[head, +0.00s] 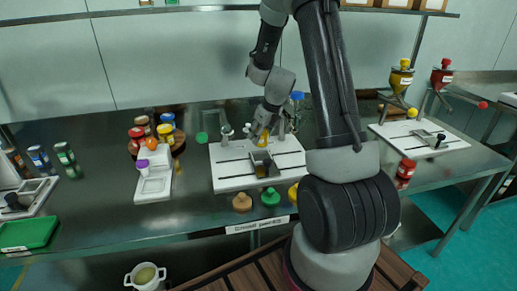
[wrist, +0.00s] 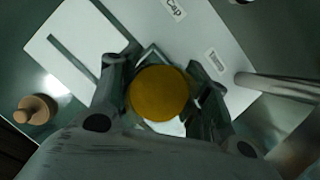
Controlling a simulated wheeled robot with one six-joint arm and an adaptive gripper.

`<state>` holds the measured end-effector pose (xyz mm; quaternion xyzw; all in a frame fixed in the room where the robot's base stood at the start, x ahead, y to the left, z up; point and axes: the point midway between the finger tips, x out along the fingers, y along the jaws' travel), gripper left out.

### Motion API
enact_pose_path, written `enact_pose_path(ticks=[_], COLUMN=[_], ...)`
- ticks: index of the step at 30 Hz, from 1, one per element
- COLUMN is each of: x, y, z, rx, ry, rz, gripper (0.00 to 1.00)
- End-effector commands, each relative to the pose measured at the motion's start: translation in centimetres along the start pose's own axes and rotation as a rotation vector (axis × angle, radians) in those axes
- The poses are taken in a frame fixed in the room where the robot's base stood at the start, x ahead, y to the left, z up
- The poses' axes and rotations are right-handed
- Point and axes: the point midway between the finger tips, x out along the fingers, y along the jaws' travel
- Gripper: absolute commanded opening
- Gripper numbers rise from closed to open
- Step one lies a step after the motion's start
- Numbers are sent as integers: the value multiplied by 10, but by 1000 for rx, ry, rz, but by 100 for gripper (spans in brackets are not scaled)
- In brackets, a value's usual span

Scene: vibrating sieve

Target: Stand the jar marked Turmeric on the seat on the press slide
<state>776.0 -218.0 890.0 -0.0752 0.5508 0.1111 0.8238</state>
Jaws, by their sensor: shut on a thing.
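My gripper (head: 263,137) hangs over the white press board (head: 228,183). It is shut on a jar with a round yellow top (wrist: 160,93), which fills the space between the fingers in the wrist view. The held jar shows yellow in the head view (head: 263,142); its label cannot be read. The grey press slide with its seat (head: 266,166) is on the board, just below and in front of the jar. In the wrist view the jar and fingers hide most of the slide. I cannot tell whether the jar touches the seat.
A rack of jars (head: 166,130) and a white tray (head: 154,182) stand left of the board. Wooden and green knobs (head: 270,197) line the bench front. A red jar (head: 405,170) stands to the right.

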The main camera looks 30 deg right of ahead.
Motion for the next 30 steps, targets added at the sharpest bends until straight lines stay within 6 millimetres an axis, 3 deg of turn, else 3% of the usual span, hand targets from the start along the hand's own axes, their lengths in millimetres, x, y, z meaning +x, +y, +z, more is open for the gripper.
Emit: enact_pose_path(ticks=[12, 23, 24, 27, 30], x=[49, 54, 54, 54, 54], y=[-1, 0, 0, 0, 0], z=[-20, -22, -22, -22, -22], rx=[2, 0, 0, 0, 0], ry=[0, 0, 0, -1, -1], rz=[-1, -1, -1, -1, -1], gripper=[19, 19, 49, 67, 68])
